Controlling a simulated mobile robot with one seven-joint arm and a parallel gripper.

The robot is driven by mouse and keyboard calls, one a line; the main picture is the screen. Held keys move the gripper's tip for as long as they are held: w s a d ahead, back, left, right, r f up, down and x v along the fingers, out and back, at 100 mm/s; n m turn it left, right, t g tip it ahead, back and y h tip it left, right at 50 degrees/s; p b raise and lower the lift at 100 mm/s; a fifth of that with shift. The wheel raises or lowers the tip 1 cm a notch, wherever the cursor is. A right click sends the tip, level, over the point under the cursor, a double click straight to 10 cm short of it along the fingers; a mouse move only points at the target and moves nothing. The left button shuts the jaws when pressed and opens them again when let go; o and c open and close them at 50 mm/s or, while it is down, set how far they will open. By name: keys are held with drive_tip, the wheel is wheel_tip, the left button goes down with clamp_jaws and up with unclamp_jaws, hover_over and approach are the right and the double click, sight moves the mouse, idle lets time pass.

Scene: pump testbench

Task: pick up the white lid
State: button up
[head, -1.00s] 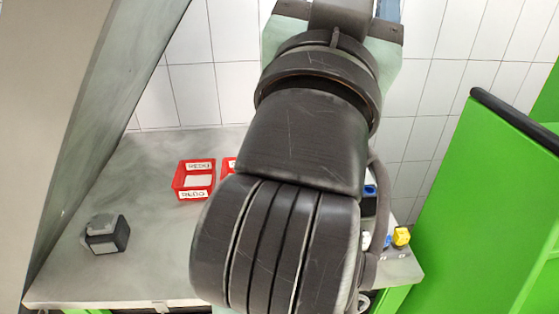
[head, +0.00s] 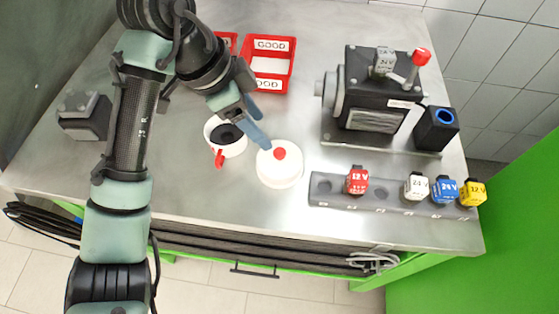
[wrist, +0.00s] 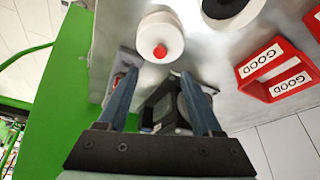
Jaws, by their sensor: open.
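The white lid (head: 268,176) is round with a red knob on top and rests on the steel table, right of a white cup (head: 238,148) with a dark inside and a red handle. The lid also shows at the top of the wrist view (wrist: 150,25), just beyond my fingertips. My gripper (head: 258,124) is open and empty, its blue fingers above and behind the lid in the head view. One fingertip appears close to the lid's edge; I cannot tell whether it touches. Both fingers show in the wrist view (wrist: 158,76).
A red bin marked GOOD (head: 270,86) stands behind. A pump (head: 372,100) stands at the right, with a rail (head: 325,190) of coloured voltage blocks in front. A dark block (head: 84,118) sits at the left. The table's front left is clear.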

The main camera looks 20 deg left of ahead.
sight(279, 152)
drive_tip(key=b+x, duration=0.1)
drive_tip(key=x, duration=0.3)
drive_tip(key=shift+r, duration=0.1)
drive_tip(key=shift+x, duration=2.7)
drive_tip(key=shift+s, duration=0.15)
drive_tip(key=shift+c, duration=0.4)
clamp_jaws()
